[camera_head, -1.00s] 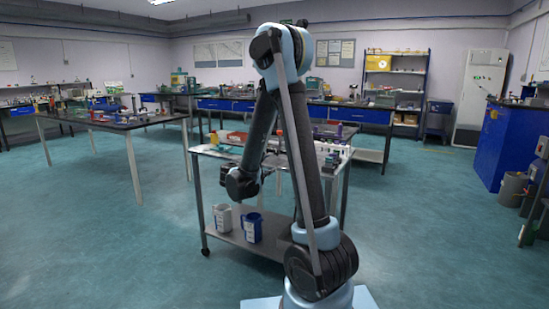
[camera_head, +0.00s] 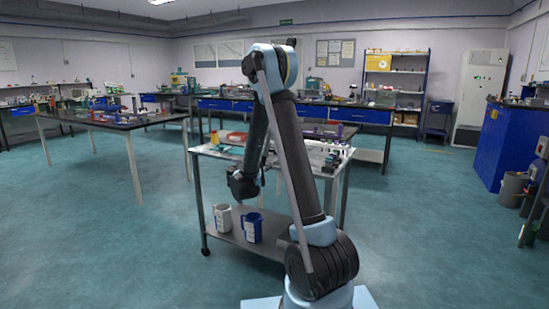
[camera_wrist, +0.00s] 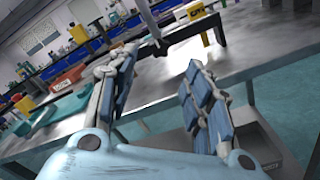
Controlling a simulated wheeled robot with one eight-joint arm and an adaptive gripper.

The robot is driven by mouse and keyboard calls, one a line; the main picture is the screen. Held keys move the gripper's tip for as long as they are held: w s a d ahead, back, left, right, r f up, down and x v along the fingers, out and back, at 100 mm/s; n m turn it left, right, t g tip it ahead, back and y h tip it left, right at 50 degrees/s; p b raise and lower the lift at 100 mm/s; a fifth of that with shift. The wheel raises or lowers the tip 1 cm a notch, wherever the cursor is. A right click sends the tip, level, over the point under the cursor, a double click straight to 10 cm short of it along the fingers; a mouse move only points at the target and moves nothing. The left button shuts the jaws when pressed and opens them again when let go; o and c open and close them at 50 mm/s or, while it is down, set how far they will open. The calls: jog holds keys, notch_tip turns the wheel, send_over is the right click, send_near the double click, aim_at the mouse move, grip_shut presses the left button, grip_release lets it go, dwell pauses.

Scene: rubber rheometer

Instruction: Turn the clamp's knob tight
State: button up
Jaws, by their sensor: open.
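My gripper (camera_wrist: 160,64) is open in the wrist view, with its two blue-padded fingers apart and nothing between them. Beyond the fingertips, a dark metal piece with a bar and a rod (camera_wrist: 193,28) stands at the grey worktop (camera_wrist: 255,62). It may be the clamp, but I cannot be sure. Its knob cannot be made out, and the gripper looks apart from it. In the head view my arm's end hangs at the left front of the white-topped cart (camera_head: 207,150); the fingers are too small to tell there.
A red tray (camera_wrist: 70,76) and a green tray (camera_wrist: 45,121) lie left of the fingers. A yellow block (camera_wrist: 208,36) stands at the back.

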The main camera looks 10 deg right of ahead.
jog(key=x, duration=0.8)
jog(key=shift+w+d, duration=0.2)
jog(key=shift+w, duration=0.1)
jog(key=c, duration=1.1)
